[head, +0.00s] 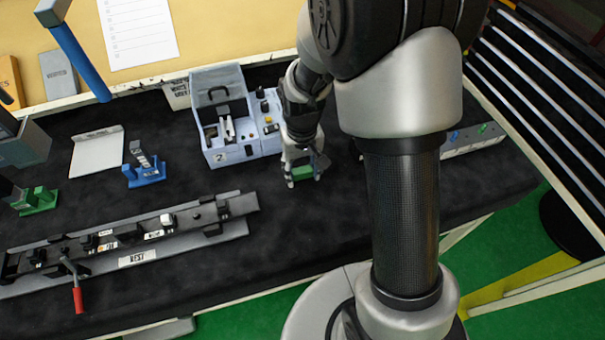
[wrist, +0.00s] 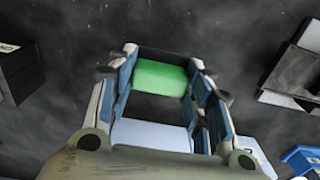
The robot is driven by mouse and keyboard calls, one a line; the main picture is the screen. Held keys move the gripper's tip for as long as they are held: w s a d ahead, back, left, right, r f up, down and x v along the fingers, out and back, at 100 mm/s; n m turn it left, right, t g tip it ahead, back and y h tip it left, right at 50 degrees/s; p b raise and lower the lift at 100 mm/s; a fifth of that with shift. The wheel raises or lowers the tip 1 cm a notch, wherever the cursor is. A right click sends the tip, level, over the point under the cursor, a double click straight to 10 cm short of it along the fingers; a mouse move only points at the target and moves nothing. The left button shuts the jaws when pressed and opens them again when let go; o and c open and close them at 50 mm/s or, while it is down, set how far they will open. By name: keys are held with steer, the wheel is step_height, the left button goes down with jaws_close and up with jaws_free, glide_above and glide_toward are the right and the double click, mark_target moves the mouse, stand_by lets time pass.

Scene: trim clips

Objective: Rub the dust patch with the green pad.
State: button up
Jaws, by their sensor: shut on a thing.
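My gripper (head: 304,168) is shut on the green pad (head: 302,174), low over the black mat right of the middle of the table. In the wrist view the green pad (wrist: 160,77) lies between the two blue-lined fingers, close to their tips. A pale flat piece (wrist: 150,134) also shows between the fingers, nearer the palm. I cannot tell whether the pad touches the mat. The black mat (head: 335,225) has faint grey mottling, and I cannot pick out a distinct dust patch in either view.
A pale blue machine (head: 245,150) stands just left of my gripper. A long clip rail with a red-handled lever (head: 77,298) lies at front left. A blue stand (head: 148,175) and a green stand (head: 38,200) are farther left. A grey strip (head: 475,139) lies at right.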

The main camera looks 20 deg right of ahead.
steer(key=shift+s+r+p, duration=0.3)
steer(key=shift+s+r, duration=0.05)
steer(key=shift+r, duration=0.3)
steer(key=shift+w+r+p, duration=0.2)
steer(key=shift+r+p, duration=1.6)
steer(key=shift+r, duration=0.35)
steer(key=shift+s, duration=0.1)
